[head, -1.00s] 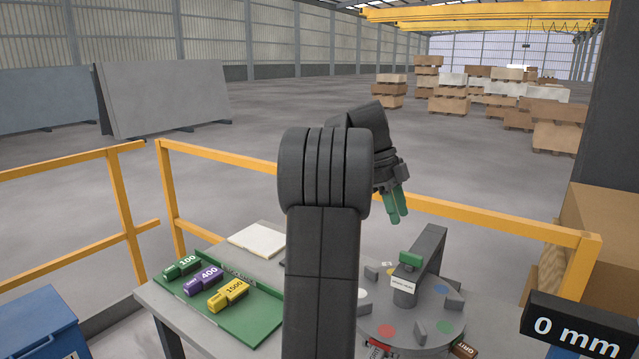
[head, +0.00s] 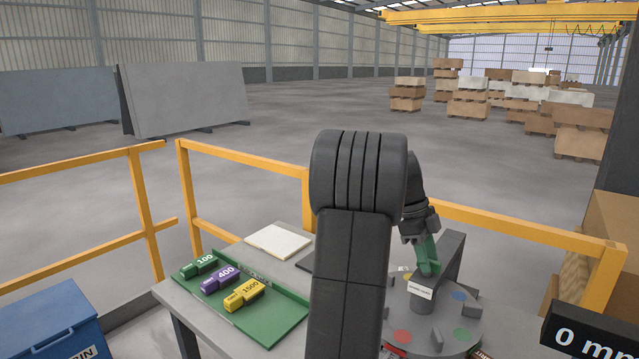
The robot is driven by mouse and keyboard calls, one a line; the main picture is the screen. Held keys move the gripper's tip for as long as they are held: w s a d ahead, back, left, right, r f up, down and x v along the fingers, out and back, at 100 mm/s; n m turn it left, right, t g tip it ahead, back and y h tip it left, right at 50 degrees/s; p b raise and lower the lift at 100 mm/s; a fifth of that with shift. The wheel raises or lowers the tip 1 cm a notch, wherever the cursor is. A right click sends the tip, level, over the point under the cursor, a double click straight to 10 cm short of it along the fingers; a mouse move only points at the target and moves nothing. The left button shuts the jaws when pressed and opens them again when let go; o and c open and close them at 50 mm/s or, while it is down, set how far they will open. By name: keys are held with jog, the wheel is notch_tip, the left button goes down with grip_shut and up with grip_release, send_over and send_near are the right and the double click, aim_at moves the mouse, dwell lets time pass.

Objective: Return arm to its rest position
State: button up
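My arm (head: 345,260) rises through the middle of the head view and bends over at the top. The green block on the post is not distinguishable from the fingers. My arm hides part of the table and turntable.
A green tray (head: 275,327) on the table (head: 175,295) holds green (head: 198,266), purple (head: 219,279) and yellow (head: 243,295) blocks. A blue bin (head: 45,325) stands at lower left. Yellow railings (head: 245,165) run behind the table. A dark display (head: 590,335) is at lower right.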

jog(key=v, duration=1.4)
jog(key=x, duration=1.4)
jog(key=shift+f, duration=0.15)
jog(key=shift+n, duration=0.4)
jog(key=shift+s+n+t+h+b, duration=0.1)
jog(key=shift+n+t+h+b, duration=0.35)
jog(key=shift+n, duration=0.55)
jog(key=n+t, duration=0.1)
jog(key=n, duration=0.1)
jog(key=n+t, duration=0.1)
jog(key=n, duration=0.2)
jog(key=shift+s+r+b, duration=0.1)
jog(key=shift+r+b, duration=0.1)
jog(key=shift+b, duration=0.15)
jog(key=shift+a, duration=0.1)
